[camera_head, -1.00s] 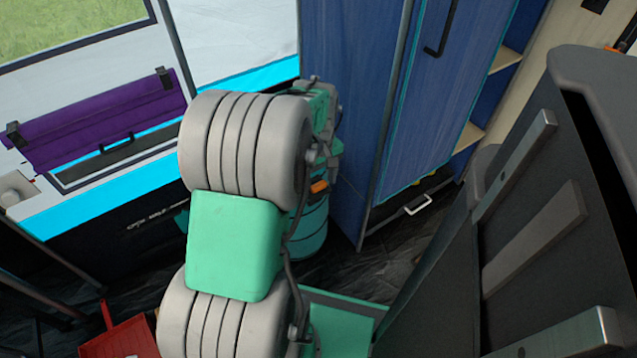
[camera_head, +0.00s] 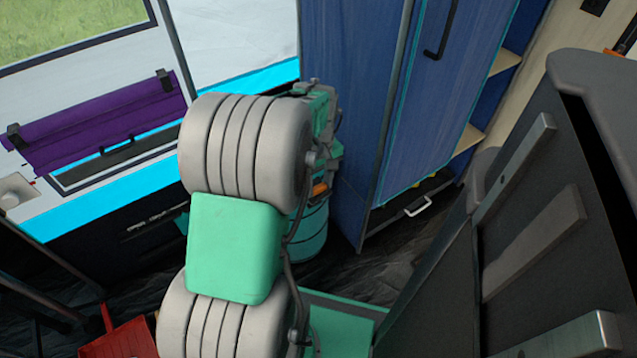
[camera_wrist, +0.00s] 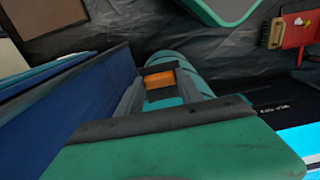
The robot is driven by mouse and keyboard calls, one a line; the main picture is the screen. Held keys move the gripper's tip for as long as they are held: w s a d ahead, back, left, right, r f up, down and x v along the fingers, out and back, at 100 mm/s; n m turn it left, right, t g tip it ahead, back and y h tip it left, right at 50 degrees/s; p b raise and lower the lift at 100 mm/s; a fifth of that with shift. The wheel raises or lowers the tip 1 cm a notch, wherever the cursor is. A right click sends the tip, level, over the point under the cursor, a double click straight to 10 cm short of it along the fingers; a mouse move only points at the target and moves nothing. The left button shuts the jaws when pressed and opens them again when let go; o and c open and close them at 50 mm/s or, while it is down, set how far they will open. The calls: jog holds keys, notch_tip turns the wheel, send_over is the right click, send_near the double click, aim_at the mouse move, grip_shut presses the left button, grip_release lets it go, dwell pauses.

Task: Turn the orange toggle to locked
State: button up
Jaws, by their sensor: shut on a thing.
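The orange toggle (camera_wrist: 160,79) shows in the wrist view between the two grey fingers of my gripper (camera_wrist: 162,85). The fingers are shut on it. It sits on top of a teal ribbed cylinder (camera_wrist: 178,60). In the head view a small orange patch (camera_head: 319,189) shows beside my arm, above the teal cylinder (camera_head: 309,238). My arm covers much of the cylinder there, and the fingertips are hidden. I cannot read whether the toggle stands at locked.
A tall blue cabinet (camera_head: 345,110) stands close to the right of the cylinder. A counter with a cyan edge (camera_head: 100,200) lies to the left. A red dustpan-like object (camera_head: 122,340) is at the lower left. Dark floor (camera_head: 375,265) lies between.

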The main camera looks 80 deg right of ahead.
jog(key=shift+r+m+p, duration=0.15)
jog(key=shift+m+p, duration=0.15)
jog(key=shift+p, duration=0.1)
jog(key=m+p, duration=0.3)
jog(key=shift+r+m, duration=0.1)
jog(key=shift+m, duration=0.2)
jog(key=m+p, duration=0.3)
jog(key=m, duration=0.1)
jog(key=shift+m+p, duration=0.3)
jog(key=m+p, duration=0.2)
jog(key=m, duration=0.2)
jog(key=shift+d+f+m+p, duration=0.15)
jog(key=shift+m+p, duration=0.9)
jog(key=shift+m, duration=1.45)
jog(key=o, duration=1.4)
jog(key=shift+f, duration=0.1)
